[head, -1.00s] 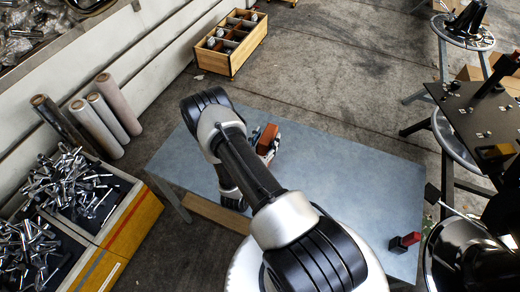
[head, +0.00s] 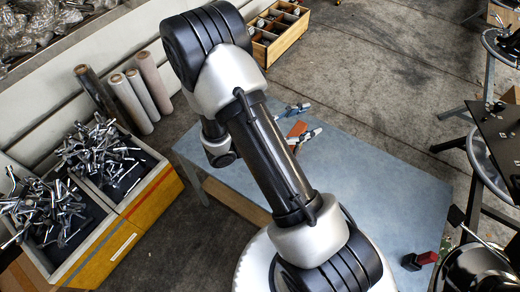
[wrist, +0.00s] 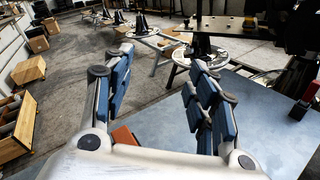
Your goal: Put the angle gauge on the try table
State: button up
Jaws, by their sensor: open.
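My gripper (head: 298,122) is open above the blue-grey table, its blue-padded fingers spread apart. In the wrist view the fingers (wrist: 160,95) have nothing held between their tips. A reddish-brown block (head: 297,129) shows near the fingers in the head view. It also shows just past the palm edge in the wrist view (wrist: 124,136), partly hidden. A small red and black piece (head: 420,260) is at the table's near right, and shows at the right of the wrist view (wrist: 300,110). I cannot tell which is the angle gauge, or which surface is the try table.
The blue-grey table (head: 385,185) has a wide bare area right of my arm. Bins of metal parts (head: 150,205) stand at the left by several upright rolls (head: 140,92). A divided wooden crate (head: 285,40) is behind. A dark-topped stand (head: 500,135) is at the right.

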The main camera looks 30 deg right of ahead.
jog(key=s+a+r+m+g+y, duration=0.2)
jog(key=s+a+r+m+y, duration=0.5)
jog(key=s+r+m+y, duration=0.3)
jog(key=s+a+r+m+t+y, duration=0.1)
jog(key=a+r+t+y, duration=0.2)
jog(key=a, duration=0.4)
jog(key=s+a+r+m+t+y, duration=0.1)
jog(key=a+r+m+t+y, duration=0.1)
jog(key=a+r+t+y, duration=0.2)
jog(key=a+t, duration=0.1)
jog(key=a, duration=0.2)
jog(key=shift+a, duration=0.1)
jog(key=shift+s+f+b, duration=0.1)
jog(key=shift+f+b, duration=0.8)
